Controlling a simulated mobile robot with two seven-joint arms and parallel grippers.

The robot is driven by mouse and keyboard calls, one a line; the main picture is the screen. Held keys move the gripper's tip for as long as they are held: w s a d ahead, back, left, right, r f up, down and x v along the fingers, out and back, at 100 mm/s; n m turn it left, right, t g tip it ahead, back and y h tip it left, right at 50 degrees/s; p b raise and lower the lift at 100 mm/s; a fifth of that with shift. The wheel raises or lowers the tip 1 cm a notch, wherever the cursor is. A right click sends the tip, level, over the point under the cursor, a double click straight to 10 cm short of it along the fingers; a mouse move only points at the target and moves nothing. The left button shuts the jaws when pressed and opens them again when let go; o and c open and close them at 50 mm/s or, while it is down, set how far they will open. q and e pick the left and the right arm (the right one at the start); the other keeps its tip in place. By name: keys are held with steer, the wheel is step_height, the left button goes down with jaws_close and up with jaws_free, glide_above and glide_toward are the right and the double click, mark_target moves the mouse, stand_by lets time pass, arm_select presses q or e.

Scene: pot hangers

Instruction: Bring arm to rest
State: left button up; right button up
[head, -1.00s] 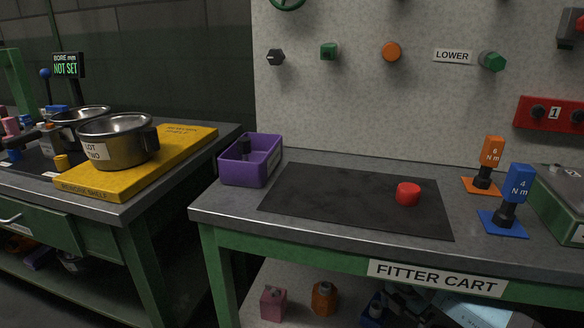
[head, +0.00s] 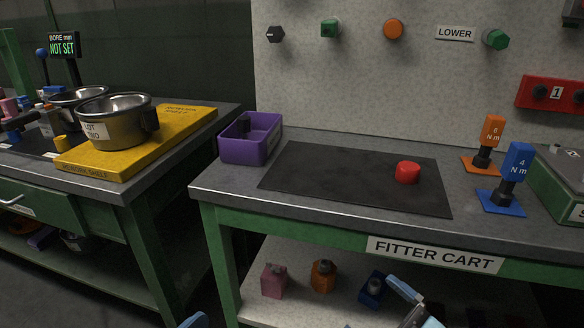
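Neither gripper shows clearly in the head view. A pale blue and white piece, which looks like part of my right arm, is at the bottom edge right of centre, in front of the cart's lower shelf. A small blue piece at the bottom edge left of centre may be part of my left arm. No gripper fingers can be made out.
A purple bin (head: 250,150) stands at the cart's left end. Orange (head: 489,145) and blue (head: 514,175) torque drivers stand at right. Pink (head: 274,282), orange (head: 323,274) and blue (head: 372,290) blocks sit below. A bench at left holds steel pots (head: 118,130) and a yellow board (head: 185,130).

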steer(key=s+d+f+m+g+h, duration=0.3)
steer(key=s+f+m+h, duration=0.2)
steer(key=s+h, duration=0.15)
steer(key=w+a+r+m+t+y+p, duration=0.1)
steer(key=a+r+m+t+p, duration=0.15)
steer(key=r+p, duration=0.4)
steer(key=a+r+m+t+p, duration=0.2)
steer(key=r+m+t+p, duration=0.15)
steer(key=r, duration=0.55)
arm_select(q)
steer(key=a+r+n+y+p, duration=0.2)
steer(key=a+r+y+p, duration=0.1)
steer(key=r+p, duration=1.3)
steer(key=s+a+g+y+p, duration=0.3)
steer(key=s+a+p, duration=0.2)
steer(key=p, duration=1.4)
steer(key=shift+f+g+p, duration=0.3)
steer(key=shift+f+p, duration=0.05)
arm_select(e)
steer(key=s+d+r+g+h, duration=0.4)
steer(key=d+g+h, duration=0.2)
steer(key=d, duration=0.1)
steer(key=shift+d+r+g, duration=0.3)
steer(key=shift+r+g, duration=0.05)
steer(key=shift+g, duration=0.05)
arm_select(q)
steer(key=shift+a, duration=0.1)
